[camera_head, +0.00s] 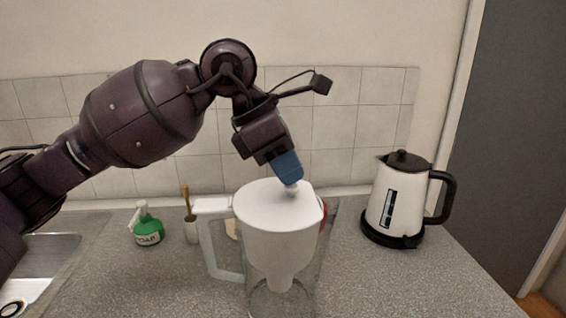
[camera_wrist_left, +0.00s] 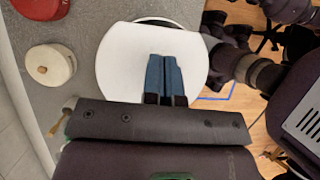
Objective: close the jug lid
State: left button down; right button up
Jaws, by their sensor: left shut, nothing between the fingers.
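The clear jug (camera_head: 282,295) with a white handle and white funnel insert stands on the counter in the head view. Its white lid (camera_head: 262,208) lies about flat across the top; I cannot tell whether it is fully seated. My left gripper (camera_head: 291,180) is shut and empty, with its blue fingers pointing down at the small white knob on the lid. The fingertips touch the knob or are just above it. In the left wrist view, the shut fingers (camera_wrist_left: 164,62) cover the middle of the round white lid (camera_wrist_left: 118,65). My right gripper does not show.
A white and black kettle (camera_head: 405,200) stands right of the jug. A cream pot (camera_wrist_left: 50,65) and a red item (camera_wrist_left: 40,8) are close to the jug.

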pick_arm(q)
jog(key=shift+f, duration=0.6)
jog(key=shift+s+a, duration=0.1)
jog(key=shift+a, duration=0.65)
